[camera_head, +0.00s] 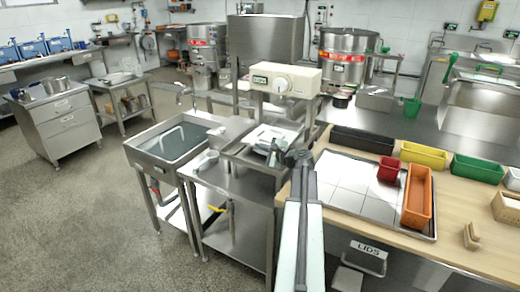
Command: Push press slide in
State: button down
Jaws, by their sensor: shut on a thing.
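The press (285,80) stands in the middle on a steel stand, a cream box with a dial and a small green display on its front. Under it is a white slide or plate (262,136) on a steel tray. My gripper (276,150) is at the end of my arm, at the front right of this white piece. Its fingers look small and dark. It appears shut on a part at the slide's front edge, which the fingers largely hide. How far in the slide sits is too small to tell.
A steel sink (178,142) stands left of the press. On the right, a wooden table (480,250) holds a tiled tray (350,185), an orange bin (417,195), a red bin (389,168) and a yellow bin (424,155). Open floor (80,220) lies at the left.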

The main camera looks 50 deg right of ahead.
aim_at(274, 135)
jog(key=shift+d, duration=0.1)
jog(key=w+d, duration=0.1)
jog(key=d, duration=0.3)
jog(key=w+d, duration=0.1)
jog(key=d, duration=0.3)
jog(key=w+d, duration=0.1)
jog(key=d, duration=0.3)
jog(key=shift+d, duration=0.1)
jog(key=shift+d+r, duration=0.1)
jog(key=shift+d, duration=0.1)
jog(key=c, duration=1.5)
grip_release()
jog(key=shift+d, duration=0.1)
